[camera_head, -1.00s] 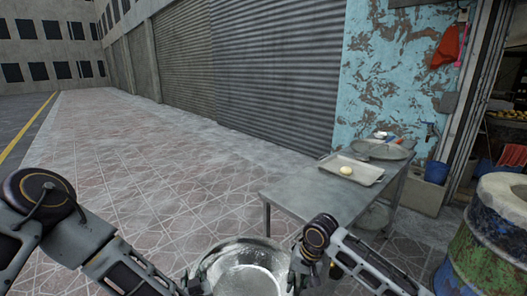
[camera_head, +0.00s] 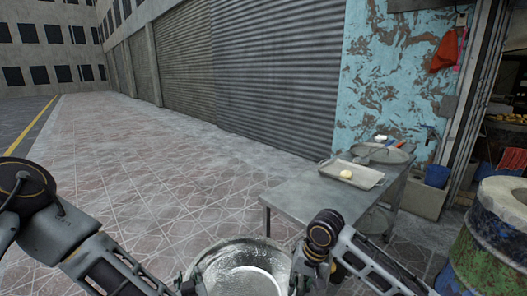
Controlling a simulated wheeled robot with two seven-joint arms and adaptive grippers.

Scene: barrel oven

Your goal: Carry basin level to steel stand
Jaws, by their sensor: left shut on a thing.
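A shiny metal basin (camera_head: 240,252) is at the bottom middle, cut off by the lower picture edge. Its rim looks about level. My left gripper (camera_head: 188,287) is shut on the basin's left side, mostly below the picture edge. My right gripper (camera_head: 299,272) is at the basin's right rim; its fingers are too hidden to tell if they are shut. A steel stand (camera_head: 285,200) with a flat top and legs is ahead to the right, apart from the basin. Its near left part is bare.
On the stand's far part are a tray (camera_head: 370,178) with a pale dough ball (camera_head: 346,174) and a round metal pan (camera_head: 390,155). A painted barrel (camera_head: 490,240) stands at right. A blue bucket (camera_head: 437,175) is behind. The tiled pavement at left is clear.

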